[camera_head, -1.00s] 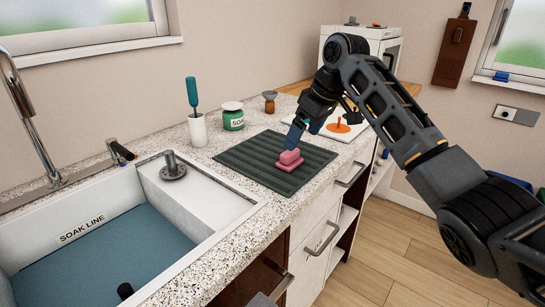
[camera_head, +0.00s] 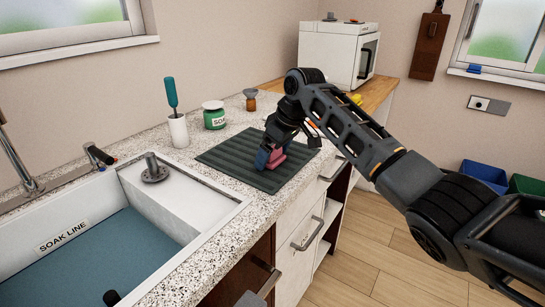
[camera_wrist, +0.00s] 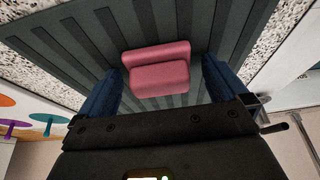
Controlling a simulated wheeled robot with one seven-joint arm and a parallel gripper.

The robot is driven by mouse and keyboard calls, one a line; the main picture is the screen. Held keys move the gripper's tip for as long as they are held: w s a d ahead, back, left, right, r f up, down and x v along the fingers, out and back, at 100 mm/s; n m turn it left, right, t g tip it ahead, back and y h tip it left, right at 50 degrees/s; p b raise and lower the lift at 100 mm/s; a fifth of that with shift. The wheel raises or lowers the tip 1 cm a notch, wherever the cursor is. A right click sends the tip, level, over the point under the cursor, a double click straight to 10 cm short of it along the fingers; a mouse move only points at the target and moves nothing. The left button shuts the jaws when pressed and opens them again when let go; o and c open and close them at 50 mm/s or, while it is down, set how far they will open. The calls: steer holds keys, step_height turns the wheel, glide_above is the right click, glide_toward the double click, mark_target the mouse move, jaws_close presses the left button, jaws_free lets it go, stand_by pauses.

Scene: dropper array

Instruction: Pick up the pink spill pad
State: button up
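The pink spill pad (camera_head: 278,158) lies on the dark green ribbed mat (camera_head: 232,160) on the counter. In the wrist view, the pad (camera_wrist: 158,72) has a stepped shape, with a raised block on a wider base. My gripper (camera_head: 268,157) is down at the pad, and its arm reaches in from the right. The wrist view shows my gripper (camera_wrist: 160,85) open, with one blue finger on each side of the pad and a gap between each finger and the pad. In the head view the fingers hide part of the pad.
A sink (camera_head: 215,215) is at the left. A green jar (camera_head: 214,117), a white cup (camera_head: 178,130) holding a teal-handled tool and a small brown item (camera_head: 250,102) stand behind the mat. A white appliance (camera_head: 330,52) is at the back. The mat's left part is clear.

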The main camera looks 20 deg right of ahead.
steer(key=c, duration=1)
steer(key=shift+r, duration=0.1)
steer(key=shift+c, duration=0.2)
steer(key=v, duration=0.2)
steer(key=w+v, duration=0.1)
steer(key=v, duration=0.1)
steer(key=shift+s+r, duration=0.1)
steer(key=shift+r, duration=0.25)
steer(key=s+d+r+b, duration=0.1)
steer(key=s+d+r, duration=0.3)
steer(key=d, duration=0.5)
steer(key=v, duration=0.2)
steer(key=shift+r, duration=0.3)
steer(key=shift+s+d, duration=0.1)
